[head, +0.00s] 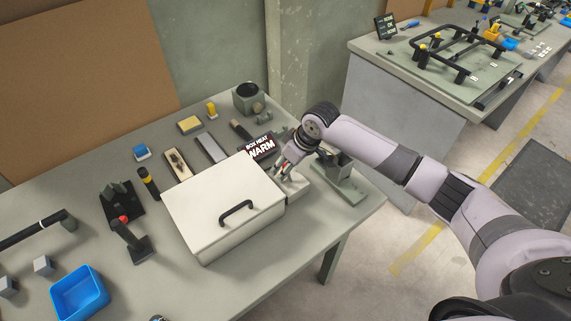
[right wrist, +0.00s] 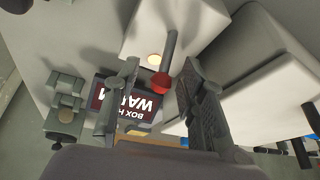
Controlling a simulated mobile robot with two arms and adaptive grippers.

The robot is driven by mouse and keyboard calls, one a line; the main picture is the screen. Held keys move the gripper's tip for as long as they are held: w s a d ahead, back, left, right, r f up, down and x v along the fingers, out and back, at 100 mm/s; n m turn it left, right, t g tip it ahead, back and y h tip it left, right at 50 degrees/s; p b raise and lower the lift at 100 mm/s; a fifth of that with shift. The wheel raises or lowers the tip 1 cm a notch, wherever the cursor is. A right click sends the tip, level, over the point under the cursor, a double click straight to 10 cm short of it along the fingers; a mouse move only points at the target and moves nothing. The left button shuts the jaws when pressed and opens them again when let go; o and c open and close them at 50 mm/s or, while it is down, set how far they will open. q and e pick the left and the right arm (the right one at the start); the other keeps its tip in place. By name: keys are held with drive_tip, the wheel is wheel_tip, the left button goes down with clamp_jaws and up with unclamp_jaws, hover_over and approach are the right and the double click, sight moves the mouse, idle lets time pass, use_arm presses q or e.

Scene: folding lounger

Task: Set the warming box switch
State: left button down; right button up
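The white warming box (head: 220,205) sits on the bench with its lid shut and a black handle on top. A dark sign (head: 262,147) beside it reads "BOX HEAT WARM"; it shows upside down in the right wrist view (right wrist: 125,105). The switch is a grey lever (right wrist: 170,50) with a red knob (right wrist: 160,83), rising from a white housing (right wrist: 190,22) beside the box. My right gripper (head: 284,172) is at the switch. In the right wrist view its fingers (right wrist: 162,90) stand apart on either side of the red knob, with gaps visible. My left gripper is not in view.
A grey metal fixture (head: 340,177) stands just right of the gripper. A red-topped black post (head: 130,238) and a blue bin (head: 79,292) are on the left of the bench. Small blocks and tools lie behind the box. The front bench surface is partly clear.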

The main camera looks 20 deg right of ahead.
drive_tip(key=shift+c, duration=0.6)
clamp_jaws()
